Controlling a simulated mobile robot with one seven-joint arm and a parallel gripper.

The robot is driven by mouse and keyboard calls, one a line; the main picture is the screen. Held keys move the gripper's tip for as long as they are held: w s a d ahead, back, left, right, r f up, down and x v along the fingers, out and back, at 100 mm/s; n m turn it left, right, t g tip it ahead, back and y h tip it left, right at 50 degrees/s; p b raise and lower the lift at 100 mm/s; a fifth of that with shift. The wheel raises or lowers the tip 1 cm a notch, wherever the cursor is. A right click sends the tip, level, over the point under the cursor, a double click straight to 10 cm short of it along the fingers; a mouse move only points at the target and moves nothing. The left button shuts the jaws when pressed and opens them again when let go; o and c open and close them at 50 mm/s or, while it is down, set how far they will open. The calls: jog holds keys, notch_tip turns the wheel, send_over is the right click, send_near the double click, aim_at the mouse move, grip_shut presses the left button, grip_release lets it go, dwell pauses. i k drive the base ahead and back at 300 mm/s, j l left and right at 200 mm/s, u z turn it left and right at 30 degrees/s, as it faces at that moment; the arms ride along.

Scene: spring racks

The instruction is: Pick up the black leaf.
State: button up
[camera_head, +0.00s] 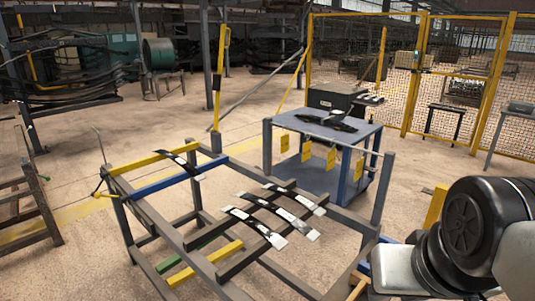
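Dark, slightly curved leaves with pale ends lie across the metal rack (128,222). Three lie side by side in the middle: a near leaf (252,226), a middle leaf (280,212) and a far leaf (294,199). Another dark leaf (178,161) lies across the yellow and blue bars at the rack's back left. Black curved pieces (328,121) lie on the blue table behind the rack. I cannot tell which one is the black leaf. Part of my arm shows at the lower right, but my gripper's fingers are not in view.
The blue table (290,122) has yellow tags hanging in front. A dark box (335,98) stands behind it. Rack posts rise at the back and right. A yellow mesh fence (395,93) closes off the right. Another rack (30,205) stands at far left, with clear floor between.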

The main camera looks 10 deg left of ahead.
aim_at(191, 169)
jog(key=j+z, duration=0.1)
jog(key=j, duration=0.5)
jog(key=j+z, duration=0.15)
jog(key=j, duration=0.45)
jog(key=k+j+z, duration=0.1)
jog(key=j, duration=0.5)
jog(key=k+j+z, duration=0.15)
jog(key=j, duration=0.45)
jog(key=i+j, duration=0.2)
jog(key=j, duration=0.5)
jog(key=i+j, duration=0.2)
jog(key=j, duration=0.55)
jog(key=i+j, duration=0.2)
jog(key=j, duration=0.5)
jog(key=i+j, duration=0.2)
jog(key=j, duration=0.5)
jog(key=i+j, duration=0.2)
jog(key=j, duration=0.55)
jog(key=i+j, duration=0.15)
jog(key=j, duration=0.55)
jog(key=i+j, duration=0.2)
jog(key=j, duration=0.5)
jog(key=i+j+u, duration=0.1)
jog(key=j, duration=0.6)
jog(key=i, duration=0.1)
